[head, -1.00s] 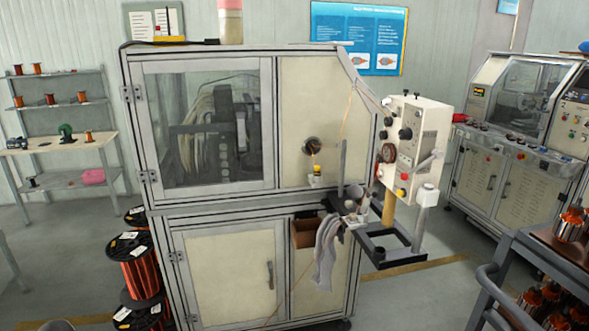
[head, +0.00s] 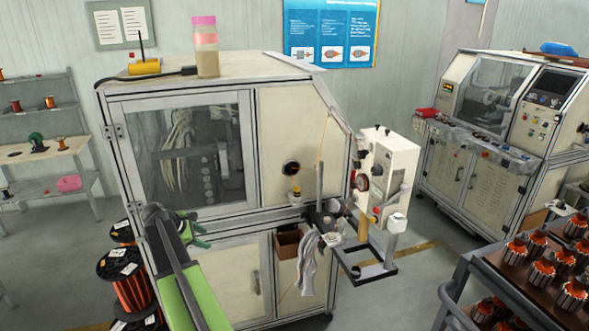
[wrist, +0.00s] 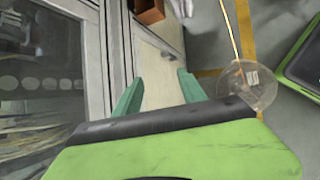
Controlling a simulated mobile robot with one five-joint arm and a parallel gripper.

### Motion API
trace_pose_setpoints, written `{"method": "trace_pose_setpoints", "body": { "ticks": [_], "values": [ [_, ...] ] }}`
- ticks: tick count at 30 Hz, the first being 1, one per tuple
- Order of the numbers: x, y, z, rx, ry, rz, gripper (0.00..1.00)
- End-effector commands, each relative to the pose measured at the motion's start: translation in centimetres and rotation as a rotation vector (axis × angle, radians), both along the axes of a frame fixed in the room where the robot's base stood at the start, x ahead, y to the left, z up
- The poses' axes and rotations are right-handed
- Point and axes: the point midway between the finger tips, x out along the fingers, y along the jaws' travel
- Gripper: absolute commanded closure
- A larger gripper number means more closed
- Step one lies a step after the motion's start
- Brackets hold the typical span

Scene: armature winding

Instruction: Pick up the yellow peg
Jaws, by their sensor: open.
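Several yellowish things show in the head view, and I cannot tell for certain which is the peg. A tan-yellow upright post (head: 364,229) stands by the black frame at the machine's right front. A small yellow piece (head: 297,192) sits below the round hole in the machine's front panel. A yellow cylinder (head: 145,67) lies on the machine top. My gripper (head: 203,232) is in front of the machine, left of the post and below the other two. In the wrist view my gripper (wrist: 160,90) has its green fingers apart, with nothing between them.
The winding machine (head: 180,95) stands close ahead. A white control box (head: 388,165) and a black frame (head: 372,270) jut out at its right. Grey gloves (head: 308,262) hang beside a brown box (head: 289,243). A cart (head: 470,262) with armatures stands at right.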

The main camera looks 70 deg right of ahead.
Motion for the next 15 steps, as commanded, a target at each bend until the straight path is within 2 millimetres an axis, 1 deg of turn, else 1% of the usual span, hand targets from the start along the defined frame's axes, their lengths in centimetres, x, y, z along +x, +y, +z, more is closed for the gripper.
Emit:
{"method": "trace_pose_setpoints", "body": {
  "ticks": [1, 2, 3, 6, 9, 10, 12, 15],
  "values": [
    [-2.1, -6.0, 5.1, -0.035, 0.088, 0.028, 0.52],
    [-3.7, -8.9, 6.6, -0.054, 0.148, 0.053, 0.52],
    [-5.8, -12.4, 8.5, -0.073, 0.226, 0.083, 0.52],
    [-10.4, -18.7, 12.0, -0.096, 0.387, 0.139, 0.52],
    [-13.4, -22.2, 13.9, -0.101, 0.489, 0.174, 0.52],
    [-13.9, -22.8, 14.1, -0.101, 0.509, 0.18, 0.52],
    [-14.6, -23.4, 14.4, -0.1, 0.534, 0.19, 0.52],
    [-14.9, -23.6, 14.1, -0.1, 0.542, 0.193, 0.52]
  ]
}}
